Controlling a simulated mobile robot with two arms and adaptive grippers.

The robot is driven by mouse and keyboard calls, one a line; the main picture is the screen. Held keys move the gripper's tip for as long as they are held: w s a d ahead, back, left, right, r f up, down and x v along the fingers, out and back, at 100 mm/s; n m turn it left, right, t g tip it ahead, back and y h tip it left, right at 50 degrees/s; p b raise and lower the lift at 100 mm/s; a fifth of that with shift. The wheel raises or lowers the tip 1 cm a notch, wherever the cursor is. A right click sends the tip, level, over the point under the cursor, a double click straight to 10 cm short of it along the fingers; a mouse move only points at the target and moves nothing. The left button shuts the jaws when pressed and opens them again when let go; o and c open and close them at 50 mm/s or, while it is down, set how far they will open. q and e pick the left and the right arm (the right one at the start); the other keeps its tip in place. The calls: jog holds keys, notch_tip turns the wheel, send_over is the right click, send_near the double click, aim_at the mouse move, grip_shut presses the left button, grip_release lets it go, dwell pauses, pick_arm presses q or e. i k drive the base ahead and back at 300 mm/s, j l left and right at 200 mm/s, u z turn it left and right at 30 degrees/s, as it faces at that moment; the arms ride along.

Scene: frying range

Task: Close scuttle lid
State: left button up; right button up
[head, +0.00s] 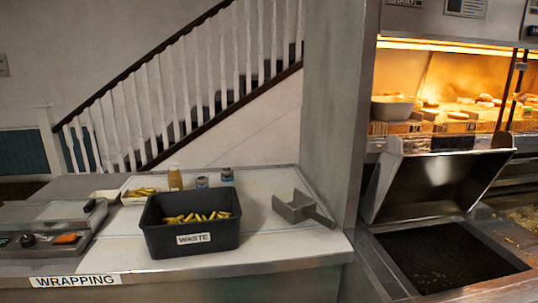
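The scuttle lid (435,184) is a grey metal panel at the right of the head view. It stands open, tilted up along the back of the scuttle (386,270). The scuttle's dark, square opening is uncovered, with a few small crumbs visible inside. A raised metal lip with a dark strip runs along the lid's top edge. Neither of my grippers shows in the head view.
Left of a grey pillar (331,110) is a wrapping counter (290,243) with a black waste bin (190,251), a grey scoop (296,208) and bottles. A lit food warmer (450,75) with a bowl (392,108) stands behind the lid.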

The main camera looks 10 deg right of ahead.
aim_at(446, 177)
jog(key=z, duration=1.3)
